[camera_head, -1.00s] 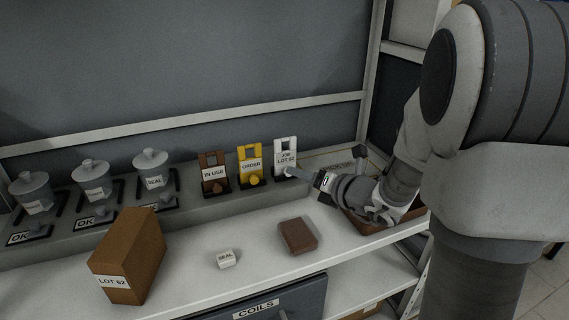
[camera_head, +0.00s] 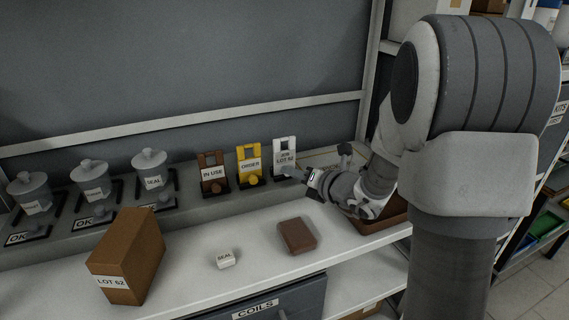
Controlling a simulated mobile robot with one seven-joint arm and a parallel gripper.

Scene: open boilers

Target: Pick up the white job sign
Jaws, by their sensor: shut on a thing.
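The white job sign (camera_head: 284,150), with "JOB LOT 62" on its face, stands upright at the right end of the row of signs on the grey ledge. My gripper (camera_head: 291,171) reaches in from the right at the sign's lower front. It is shut on the sign near its base, and the fingertips hide part of that area. The sign still appears at the ledge; I cannot tell whether its base touches it.
The yellow "ORDER" sign (camera_head: 249,163) stands close on the left, then the brown "IN USE" sign (camera_head: 212,171). A brown box (camera_head: 126,256), a small "SEAL" block (camera_head: 225,260) and a dark red block (camera_head: 297,236) lie on the white shelf. A brown tray (camera_head: 391,217) is under my arm.

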